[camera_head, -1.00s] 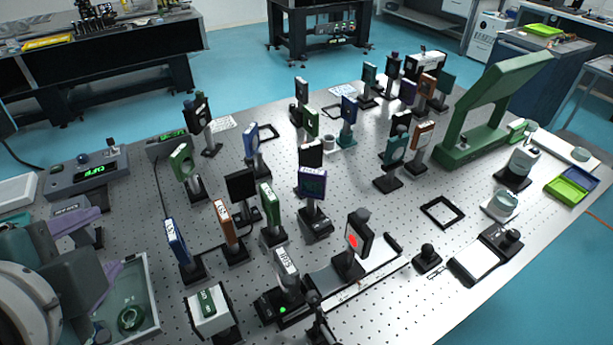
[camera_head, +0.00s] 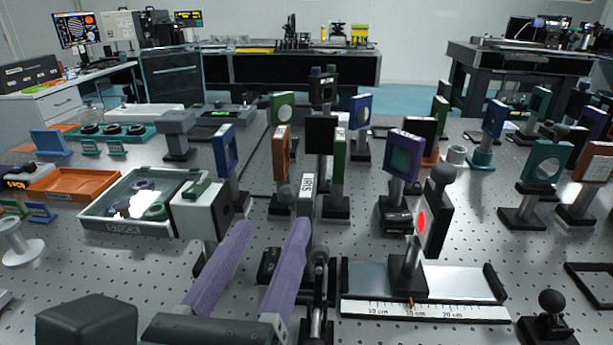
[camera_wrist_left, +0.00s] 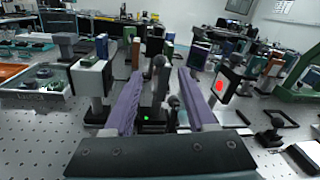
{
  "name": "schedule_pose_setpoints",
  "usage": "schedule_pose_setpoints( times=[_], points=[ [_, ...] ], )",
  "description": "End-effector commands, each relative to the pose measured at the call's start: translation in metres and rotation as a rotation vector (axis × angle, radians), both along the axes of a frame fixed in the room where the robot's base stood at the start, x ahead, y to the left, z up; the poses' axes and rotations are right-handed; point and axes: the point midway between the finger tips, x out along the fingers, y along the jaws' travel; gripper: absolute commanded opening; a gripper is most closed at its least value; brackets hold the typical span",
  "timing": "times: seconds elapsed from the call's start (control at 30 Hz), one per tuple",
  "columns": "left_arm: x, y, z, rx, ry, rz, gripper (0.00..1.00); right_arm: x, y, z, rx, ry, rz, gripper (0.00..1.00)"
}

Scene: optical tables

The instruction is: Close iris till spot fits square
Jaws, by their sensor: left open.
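The mount labelled IRIS (camera_head: 307,195) stands upright in the middle of the head view, just beyond my left gripper (camera_head: 268,230). That gripper has two long purple fingers, spread apart and empty. In the left wrist view the gripper (camera_wrist_left: 158,98) also shows open, with the iris mount (camera_wrist_left: 160,80) standing between and beyond its fingers. A dark post with a round knob (camera_head: 319,257) stands close to the right finger. A red spot (camera_head: 421,222) shows on the upright target plate (camera_head: 440,212) to the right. A square outline cannot be made out. My right gripper is not in view.
The target plate stands on a scaled rail (camera_head: 425,310). A white box-shaped device (camera_head: 196,222) stands close left of the fingers. The STOCK tray (camera_head: 125,227) lies farther left. Several optic mounts crowd the table behind the iris.

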Motion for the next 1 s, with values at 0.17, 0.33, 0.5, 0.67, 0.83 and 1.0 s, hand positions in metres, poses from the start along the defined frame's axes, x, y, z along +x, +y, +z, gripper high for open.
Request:
schedule_pose_setpoints(
  times=[0.17,0.33,0.5,0.67,0.83,1.0],
  points=[
    [0.036,-0.004,0.002,-0.004,-0.002,0.002,0.56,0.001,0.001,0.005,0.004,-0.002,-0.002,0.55],
    [0.062,-0.007,0.001,-0.004,0.000,0.002,0.56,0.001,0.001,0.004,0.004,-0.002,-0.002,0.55],
    [0.073,-0.008,0.000,-0.006,0.002,0.002,0.56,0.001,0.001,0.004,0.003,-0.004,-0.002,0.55],
    [0.075,-0.008,0.000,-0.006,0.002,0.002,0.56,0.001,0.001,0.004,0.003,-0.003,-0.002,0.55],
    [0.074,-0.008,0.000,-0.006,0.002,0.002,0.49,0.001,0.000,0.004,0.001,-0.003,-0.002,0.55],
    [0.074,-0.008,0.000,-0.006,0.002,0.002,0.29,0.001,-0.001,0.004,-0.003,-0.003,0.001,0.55]
  ],
)
